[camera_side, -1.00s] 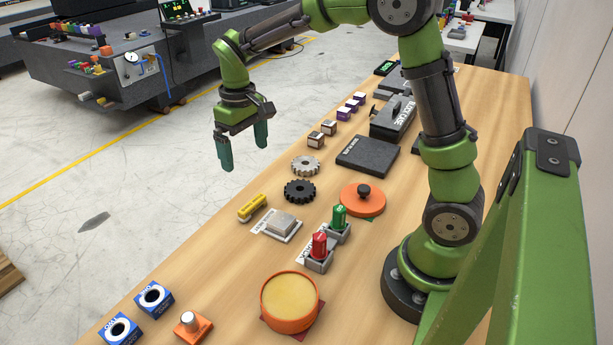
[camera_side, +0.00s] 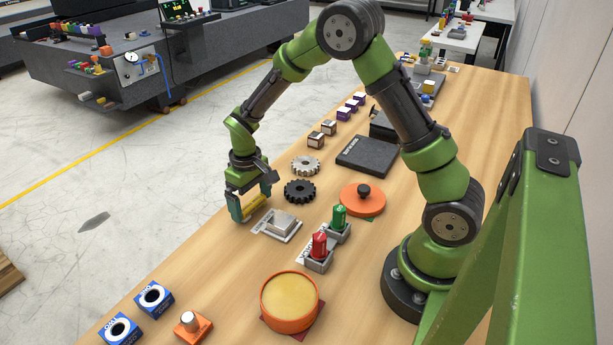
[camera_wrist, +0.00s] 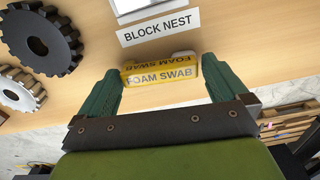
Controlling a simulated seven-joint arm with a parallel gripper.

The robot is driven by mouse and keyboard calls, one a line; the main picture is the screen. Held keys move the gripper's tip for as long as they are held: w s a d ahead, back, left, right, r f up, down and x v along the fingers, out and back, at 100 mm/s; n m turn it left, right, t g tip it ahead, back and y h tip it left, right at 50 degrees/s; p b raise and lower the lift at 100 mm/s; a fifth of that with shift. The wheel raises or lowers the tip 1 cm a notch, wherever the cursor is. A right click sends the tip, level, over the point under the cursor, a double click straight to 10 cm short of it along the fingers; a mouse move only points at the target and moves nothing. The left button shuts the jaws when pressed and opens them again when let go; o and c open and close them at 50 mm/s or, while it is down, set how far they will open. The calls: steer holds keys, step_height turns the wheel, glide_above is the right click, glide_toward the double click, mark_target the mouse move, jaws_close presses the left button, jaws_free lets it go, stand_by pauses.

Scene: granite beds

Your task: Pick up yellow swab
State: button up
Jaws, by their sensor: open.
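The yellow swab (camera_wrist: 160,69), lettered "FOAM SWAB", lies on the wooden table between my gripper's two fingers in the wrist view. In the side view the yellow swab (camera_side: 254,206) shows partly behind a finger, near the table's left edge. My gripper (camera_side: 252,205) is low over it with its fingers spread. In the wrist view my gripper (camera_wrist: 165,78) has one teal finger beyond each end of the swab, with a gap showing at the left end and a smaller one at the right.
A grey block nest (camera_side: 282,224) sits just right of the swab. Black (camera_side: 299,191) and pale (camera_side: 305,166) gears lie behind. Red (camera_side: 319,246) and green (camera_side: 339,216) pieces stand in grey holders further right. The front left table surface is clear up to the blue blocks (camera_side: 153,298).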

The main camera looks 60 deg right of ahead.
mark_target(252, 203)
steer(key=shift+f, duration=0.25)
steer(key=c, duration=0.7)
steer(key=shift+r, duration=0.2)
step_height(252, 203, up, 10)
steer(key=shift+f, duration=0.1)
steer(key=o, duration=0.3)
steer(key=shift+c, duration=1)
